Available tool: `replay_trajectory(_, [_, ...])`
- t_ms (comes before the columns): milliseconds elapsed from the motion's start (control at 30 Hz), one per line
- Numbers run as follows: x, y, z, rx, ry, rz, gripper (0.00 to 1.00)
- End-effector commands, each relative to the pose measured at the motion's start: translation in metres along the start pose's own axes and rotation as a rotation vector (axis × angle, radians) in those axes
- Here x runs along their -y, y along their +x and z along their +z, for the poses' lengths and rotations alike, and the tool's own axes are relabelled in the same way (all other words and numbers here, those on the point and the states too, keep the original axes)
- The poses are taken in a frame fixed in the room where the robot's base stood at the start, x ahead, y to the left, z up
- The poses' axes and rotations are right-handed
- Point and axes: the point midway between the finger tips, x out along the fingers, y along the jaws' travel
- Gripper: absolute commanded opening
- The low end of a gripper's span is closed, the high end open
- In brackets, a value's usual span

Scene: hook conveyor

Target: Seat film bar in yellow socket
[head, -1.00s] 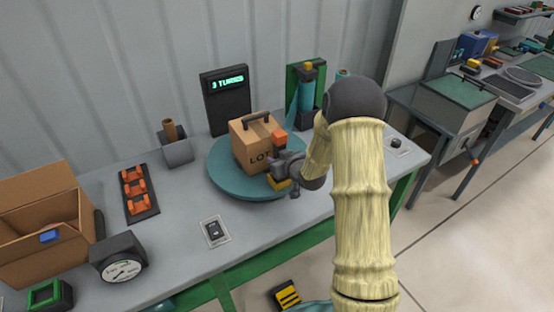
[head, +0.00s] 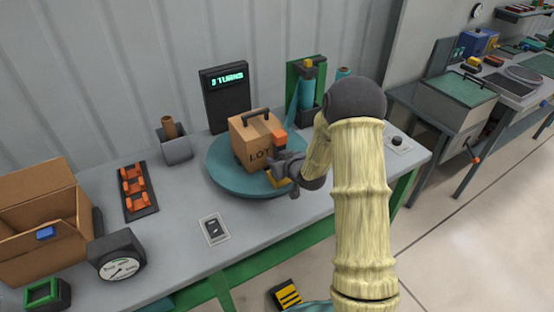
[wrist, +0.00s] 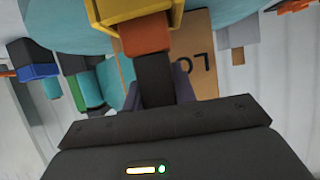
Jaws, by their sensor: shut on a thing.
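My gripper (head: 287,169) reaches in from the right at the front right of the carton, shut on the film bar. In the wrist view the bar's dark shank (wrist: 155,80) lies between the fingers, with an orange block (wrist: 146,36) at its far end. An orange part (head: 280,138) also shows above the gripper in the head view. The yellow socket (wrist: 110,10) is directly beyond the orange block in the wrist view, its walls around the block's end. Whether the bar touches its bottom is hidden. In the head view the socket (head: 275,179) is mostly behind my gripper.
The carton (head: 244,142) marked LOT stands on a teal turntable (head: 222,180). Behind are a black turns display (head: 226,105) and a green stand with teal film (head: 305,90). An orange-part rack (head: 135,192), dial gauge (head: 118,262) and open box (head: 30,205) stand left.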

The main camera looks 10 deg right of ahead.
Motion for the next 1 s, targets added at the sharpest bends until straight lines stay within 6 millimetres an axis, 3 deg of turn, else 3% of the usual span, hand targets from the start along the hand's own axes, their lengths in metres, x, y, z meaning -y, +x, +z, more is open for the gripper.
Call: replay_trajectory(1000, [0.0,0.007,0.015,-0.001,0.0,0.0,0.0])
